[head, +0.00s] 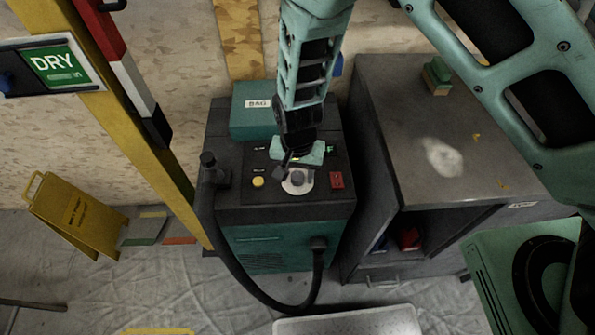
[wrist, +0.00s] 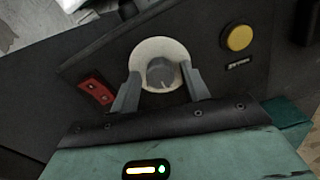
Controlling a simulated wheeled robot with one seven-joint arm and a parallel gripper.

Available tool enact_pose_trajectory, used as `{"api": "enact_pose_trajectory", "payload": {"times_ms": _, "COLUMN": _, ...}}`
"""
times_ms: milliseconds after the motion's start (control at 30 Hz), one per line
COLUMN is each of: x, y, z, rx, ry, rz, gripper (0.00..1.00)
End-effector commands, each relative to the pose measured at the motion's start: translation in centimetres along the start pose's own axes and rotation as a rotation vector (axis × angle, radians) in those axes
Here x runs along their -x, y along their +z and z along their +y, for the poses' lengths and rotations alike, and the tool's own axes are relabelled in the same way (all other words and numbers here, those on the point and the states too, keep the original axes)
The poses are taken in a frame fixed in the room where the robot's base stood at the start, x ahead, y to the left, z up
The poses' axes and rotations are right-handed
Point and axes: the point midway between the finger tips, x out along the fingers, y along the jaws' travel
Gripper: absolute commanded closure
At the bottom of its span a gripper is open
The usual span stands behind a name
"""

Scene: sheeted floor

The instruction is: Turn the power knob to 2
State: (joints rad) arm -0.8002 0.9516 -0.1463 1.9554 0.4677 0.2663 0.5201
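The power knob (head: 297,179) is a grey round knob on a pale disc, on the dark top panel of the teal and black machine (head: 265,240). In the wrist view the knob (wrist: 161,73) sits in the middle of its disc, with a small mark on it. The numbers around it are too small to read. My gripper (wrist: 161,78) is open, its two fingers on either side of the knob, with pale disc showing between knob and fingertips. In the head view my gripper (head: 292,168) is over the panel at the knob's far side. Contact cannot be told.
A yellow button (head: 258,182) and a red switch (head: 336,180) flank the knob. A black hose (head: 235,265) loops down the machine's front. A teal box marked BAG (head: 252,118) stands behind. A grey cabinet (head: 425,135) stands right, a yellow post (head: 140,130) left.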

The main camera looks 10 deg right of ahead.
Motion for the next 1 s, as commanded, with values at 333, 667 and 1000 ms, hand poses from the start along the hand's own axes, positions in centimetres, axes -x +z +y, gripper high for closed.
{"api": "enact_pose_trajectory", "payload": {"times_ms": 333, "x": 0.2, "y": 0.0, "z": 0.0, "rx": 0.001, "ry": 0.000, "rz": 0.000, "gripper": 0.48}}
{"api": "enact_pose_trajectory", "payload": {"times_ms": 667, "x": 5.6, "y": 0.0, "z": -0.1, "rx": 0.002, "ry": -0.004, "rz": 0.003, "gripper": 0.48}}
{"api": "enact_pose_trajectory", "payload": {"times_ms": 1000, "x": 13.4, "y": 0.0, "z": -0.1, "rx": 0.002, "ry": -0.005, "rz": 0.003, "gripper": 0.48}}
